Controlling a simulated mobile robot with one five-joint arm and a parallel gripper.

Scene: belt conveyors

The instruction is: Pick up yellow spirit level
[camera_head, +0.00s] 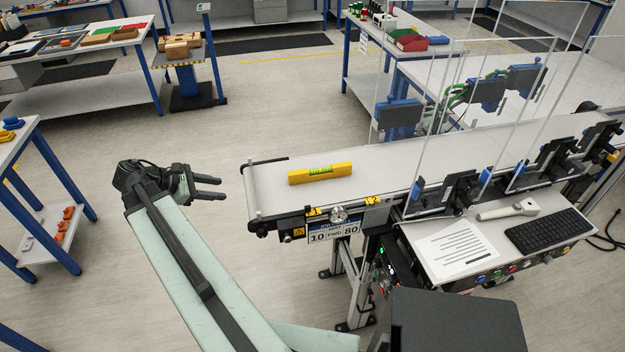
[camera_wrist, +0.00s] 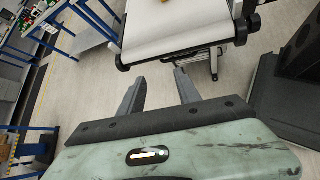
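The yellow spirit level (camera_head: 320,174) lies on the white belt of the conveyor (camera_head: 272,196), near its left end. A green vial shows in its middle. In the wrist view, a small yellow piece at the top edge, likely the level (camera_wrist: 191,2), is cut off by the frame. My gripper (camera_head: 221,188) is left of the conveyor's end, apart from the level, pointing right. Its two fingers are spread with nothing between them. They also show apart in the wrist view (camera_wrist: 160,80).
A clear guard (camera_head: 440,110) stands over the belt to the right of the level. A control shelf (camera_head: 480,246) with paper, a scanner and a keyboard is at the conveyor's front. Blue-legged tables stand behind and left. Floor left of the conveyor is free.

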